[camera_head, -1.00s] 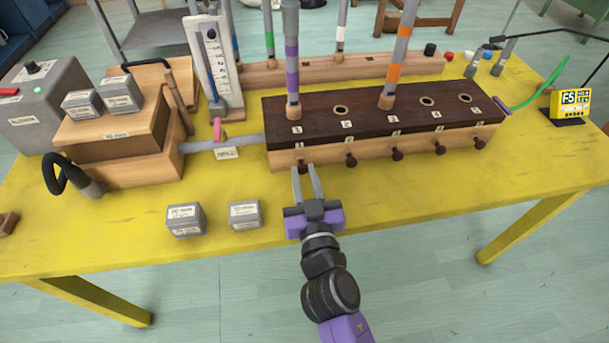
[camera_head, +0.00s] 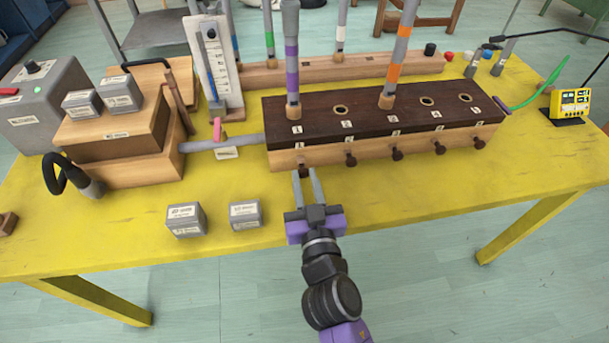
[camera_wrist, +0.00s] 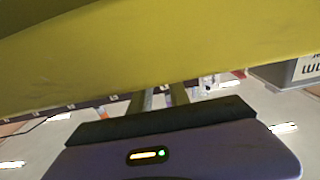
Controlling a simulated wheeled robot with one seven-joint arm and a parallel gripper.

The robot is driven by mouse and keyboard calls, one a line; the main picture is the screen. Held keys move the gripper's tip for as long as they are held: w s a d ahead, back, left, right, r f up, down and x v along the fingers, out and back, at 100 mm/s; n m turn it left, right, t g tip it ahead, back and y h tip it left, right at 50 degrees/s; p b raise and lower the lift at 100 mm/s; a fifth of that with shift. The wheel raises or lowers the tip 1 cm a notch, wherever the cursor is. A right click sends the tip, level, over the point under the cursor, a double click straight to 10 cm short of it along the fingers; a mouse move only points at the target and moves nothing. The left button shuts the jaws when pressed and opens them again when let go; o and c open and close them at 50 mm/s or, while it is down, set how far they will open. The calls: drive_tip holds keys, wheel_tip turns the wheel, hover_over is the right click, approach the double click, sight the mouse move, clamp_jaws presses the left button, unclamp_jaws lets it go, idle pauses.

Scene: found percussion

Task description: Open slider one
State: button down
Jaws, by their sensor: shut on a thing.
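Slider one's dark knob (camera_head: 303,172) is at the left end of the front of the wooden wind chest (camera_head: 290,158), below the label 1. It stands out farther from the front face than the other knobs. My gripper (camera_head: 304,174) is shut on this knob, with its fingers on either side of it, above the yellow table. In the wrist view, the fingers (camera_wrist: 163,98) show only in part, and the knob cannot be made out.
Other knobs (camera_head: 351,160) line the chest's front to the right. A purple-banded pipe (camera_head: 292,65) stands on hole 1 and an orange-banded pipe (camera_head: 401,50) on hole 3. Two grey weights (camera_head: 245,214) sit left of my gripper. The yellow table's (camera_head: 420,205) front right is clear.

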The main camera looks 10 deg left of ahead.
drive_tip(key=shift+v, duration=0.9)
drive_tip(key=c, duration=1.2)
unclamp_jaws()
drive_tip(key=shift+c, duration=0.2)
drive_tip(key=shift+s, duration=0.15)
drive_tip(key=v, duration=0.6)
drive_tip(key=shift+s, duration=0.15)
drive_tip(key=shift+s+d, duration=0.2)
drive_tip(key=shift+s, duration=0.35)
drive_tip(key=shift+r, duration=0.1)
